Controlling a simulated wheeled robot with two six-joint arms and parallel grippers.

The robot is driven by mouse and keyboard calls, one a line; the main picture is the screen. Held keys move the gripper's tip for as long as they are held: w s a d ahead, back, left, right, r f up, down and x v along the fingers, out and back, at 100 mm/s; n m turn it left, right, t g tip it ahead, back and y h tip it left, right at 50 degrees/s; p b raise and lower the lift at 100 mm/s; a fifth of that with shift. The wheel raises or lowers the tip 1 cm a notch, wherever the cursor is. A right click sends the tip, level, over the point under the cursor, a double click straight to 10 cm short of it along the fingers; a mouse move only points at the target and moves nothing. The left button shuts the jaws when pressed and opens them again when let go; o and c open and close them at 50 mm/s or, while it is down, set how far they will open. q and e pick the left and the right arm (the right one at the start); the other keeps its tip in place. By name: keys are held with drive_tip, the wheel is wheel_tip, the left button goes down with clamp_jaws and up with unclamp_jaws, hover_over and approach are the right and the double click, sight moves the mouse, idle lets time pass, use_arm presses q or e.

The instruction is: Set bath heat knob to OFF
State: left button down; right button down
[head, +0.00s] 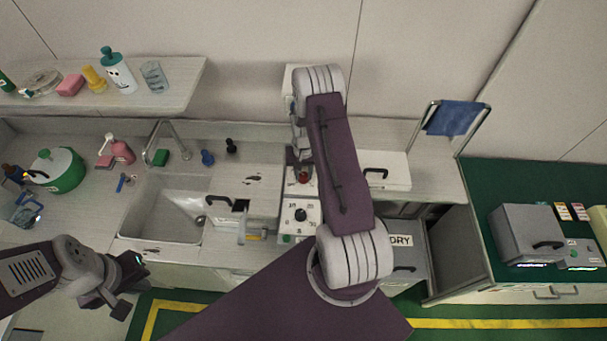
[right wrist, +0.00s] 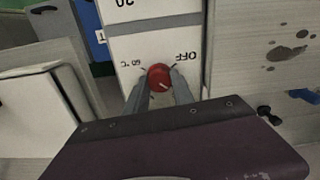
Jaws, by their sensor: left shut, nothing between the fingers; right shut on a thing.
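The red bath heat knob (right wrist: 159,77) sits on a white panel (right wrist: 150,48) in the right wrist view. My right gripper (right wrist: 160,88) is shut on the knob, one finger on each side. In the head view the knob (head: 304,177) shows just below my right gripper (head: 299,167). My left gripper (head: 131,284) is shut and empty, in front of the counter at the lower left.
A black knob (head: 301,214) on a white panel lies in front of the red knob. A sink (head: 165,212) is to the left. A box marked DRY (head: 405,252) stands to the right. A green pot (head: 60,172) and bottles stand further left.

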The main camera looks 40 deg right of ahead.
drive_tip(key=n+b, duration=0.1)
drive_tip(key=n, duration=0.2)
drive_tip(key=shift+f+n+b, duration=0.1)
drive_tip(key=shift+n+b, duration=0.2)
drive_tip(key=n+b, duration=0.1)
drive_tip(key=n, duration=0.2)
drive_tip(key=shift+w+n, duration=0.1)
drive_tip(key=shift+n, duration=0.2)
drive_tip(key=n+b, duration=0.1)
drive_tip(key=n, duration=0.2)
drive_tip(key=shift+n, duration=0.3)
drive_tip(key=shift+a+n+b, duration=0.1)
drive_tip(key=shift+n+b, duration=0.45)
drive_tip(key=shift+n, duration=1.25)
drive_tip(key=shift+r, duration=0.2)
drive_tip(key=c, duration=1.1)
unclamp_jaws()
